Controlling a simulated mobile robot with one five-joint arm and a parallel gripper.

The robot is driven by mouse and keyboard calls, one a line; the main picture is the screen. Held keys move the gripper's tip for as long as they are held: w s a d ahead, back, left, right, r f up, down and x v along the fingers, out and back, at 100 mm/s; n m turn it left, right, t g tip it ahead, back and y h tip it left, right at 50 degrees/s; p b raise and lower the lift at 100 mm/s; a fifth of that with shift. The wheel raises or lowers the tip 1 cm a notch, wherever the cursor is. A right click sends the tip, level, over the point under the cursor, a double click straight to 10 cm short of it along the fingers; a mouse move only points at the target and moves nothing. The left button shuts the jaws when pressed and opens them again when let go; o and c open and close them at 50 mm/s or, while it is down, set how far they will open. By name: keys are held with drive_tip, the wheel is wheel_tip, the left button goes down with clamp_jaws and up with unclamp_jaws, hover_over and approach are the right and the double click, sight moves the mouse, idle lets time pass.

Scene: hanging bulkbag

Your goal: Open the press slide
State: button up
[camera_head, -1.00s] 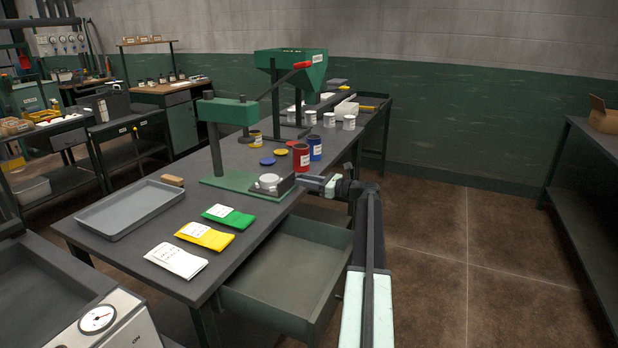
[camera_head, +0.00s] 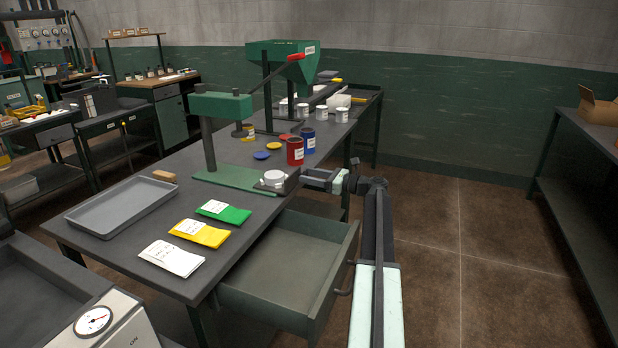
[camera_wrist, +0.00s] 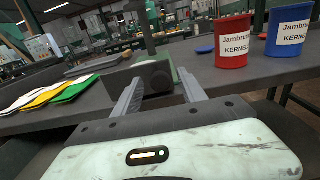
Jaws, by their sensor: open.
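The press (camera_head: 222,105) is a green frame with a dark column, a lever with a red grip and a green base plate (camera_head: 225,177) on the table. Its slide (camera_head: 285,183), a dark block carrying a pale round cup (camera_head: 274,177), juts past the base's right side. My gripper (camera_head: 303,179) is at the slide's outer end. In the wrist view my gripper (camera_wrist: 158,97) has its two fingers apart, one on either side of the dark slide end (camera_wrist: 154,76). I cannot tell whether the fingers touch it.
A green drawer (camera_head: 325,295) stands open below the table edge, near my arm. Red (camera_head: 295,152) and blue (camera_head: 308,139) cans stand behind the slide. White, yellow and green packets and a grey tray (camera_head: 125,203) lie at the front left. Floor to the right is clear.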

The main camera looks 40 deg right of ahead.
drive_tip(key=v, duration=0.7)
drive_tip(key=shift+s+d, duration=0.2)
drive_tip(key=shift+s, duration=0.15)
